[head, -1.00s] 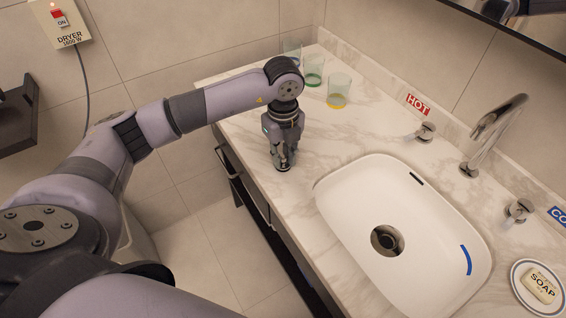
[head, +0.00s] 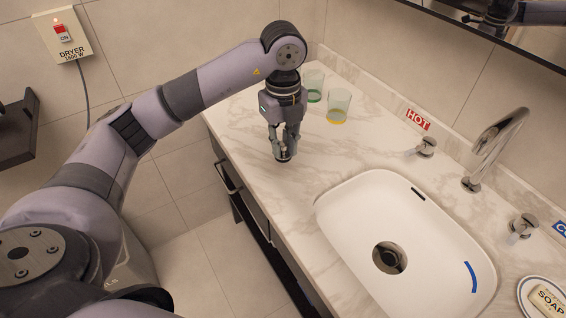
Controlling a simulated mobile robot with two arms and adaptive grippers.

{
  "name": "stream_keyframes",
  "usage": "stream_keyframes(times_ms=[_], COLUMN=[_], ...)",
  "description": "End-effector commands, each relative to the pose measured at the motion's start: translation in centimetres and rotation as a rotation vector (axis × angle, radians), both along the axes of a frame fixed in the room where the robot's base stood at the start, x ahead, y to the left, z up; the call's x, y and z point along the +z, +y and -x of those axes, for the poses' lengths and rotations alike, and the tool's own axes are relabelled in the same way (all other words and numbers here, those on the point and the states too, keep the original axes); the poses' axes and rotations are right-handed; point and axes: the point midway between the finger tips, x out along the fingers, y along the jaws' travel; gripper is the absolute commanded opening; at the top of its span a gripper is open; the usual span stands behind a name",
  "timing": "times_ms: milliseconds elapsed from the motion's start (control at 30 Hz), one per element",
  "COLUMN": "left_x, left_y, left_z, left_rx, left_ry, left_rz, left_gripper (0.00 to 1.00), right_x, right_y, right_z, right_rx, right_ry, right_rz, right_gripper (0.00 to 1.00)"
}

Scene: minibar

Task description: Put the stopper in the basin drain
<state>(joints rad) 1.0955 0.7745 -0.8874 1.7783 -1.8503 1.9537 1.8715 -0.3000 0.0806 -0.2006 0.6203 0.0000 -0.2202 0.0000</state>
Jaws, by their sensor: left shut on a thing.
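The white basin (head: 345,210) is set in the marble counter. Its round drain (head: 389,257) shows a metal ring and a dark opening, with nothing covering it. My left gripper (head: 283,150) points down over the counter, to the left of the basin and behind its near-left edge. It is shut on a small dark and silver stopper (head: 283,157), mostly hidden by the fingers. A gap between the stopper and the counter is hard to judge. My right gripper is out of view.
Green (head: 313,86) and yellow-based (head: 338,106) glasses stand behind the gripper. The hot tap handle (head: 426,146), curved spout (head: 492,150) and cold handle (head: 523,226) line the basin's back. A soap dish (head: 527,290) sits at right. Counter between gripper and basin is clear.

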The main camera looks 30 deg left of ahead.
Motion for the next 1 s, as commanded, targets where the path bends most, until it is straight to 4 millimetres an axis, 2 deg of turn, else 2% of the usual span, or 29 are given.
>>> stream_keyframes(times_ms=[100, 200, 400, 700, 1000], left_x=[3.4, 5.6, 8.6, 10.6, 10.3], left_y=[0.0, 0.1, 0.1, 0.0, -0.3], left_z=[-0.1, -0.1, -0.1, 0.0, -0.1], left_rx=[0.001, 0.002, 0.002, 0.001, 0.001], left_ry=[-0.007, -0.006, -0.003, -0.001, 0.001], left_rz=[0.0, -0.001, -0.001, 0.001, -0.001], left_gripper=[0.0, 0.0, 0.0, 0.0, 0.0], right_x=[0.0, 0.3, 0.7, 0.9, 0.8], right_y=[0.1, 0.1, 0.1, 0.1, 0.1], right_z=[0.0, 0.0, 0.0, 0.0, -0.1], right_rx=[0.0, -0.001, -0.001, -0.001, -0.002], right_ry=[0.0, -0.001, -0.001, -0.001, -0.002], right_rz=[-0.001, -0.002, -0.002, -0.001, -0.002], right_gripper=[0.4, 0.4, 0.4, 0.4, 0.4])
